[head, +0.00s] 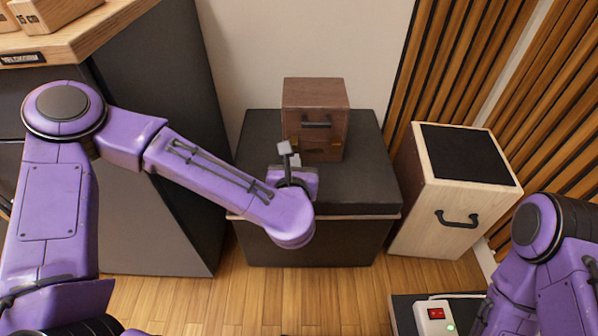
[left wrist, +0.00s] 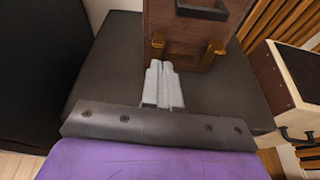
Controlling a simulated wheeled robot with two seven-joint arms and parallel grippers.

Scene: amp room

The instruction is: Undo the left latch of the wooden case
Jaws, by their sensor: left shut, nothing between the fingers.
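The wooden case (head: 316,100) is a brown box with a dark handle (head: 316,124) on its front, standing on a dark cabinet. Its lower front carries two brass latches. In the left wrist view the left latch (left wrist: 157,44) and the right latch (left wrist: 213,50) show near the case's lower part (left wrist: 187,50). I cannot tell whether either is undone. My left gripper (head: 285,148) is shut and empty, in front of the case's left side. In the left wrist view its fingertips (left wrist: 164,66) sit just below the left latch; contact is unclear. My right gripper is out of view.
The dark cabinet top (head: 365,180) has free room around the case. A pale wooden box (head: 440,205) with a dark top and handle stands to the right. A wooden counter (head: 60,40) is at upper left. A power strip with a red switch (head: 436,313) lies at lower right.

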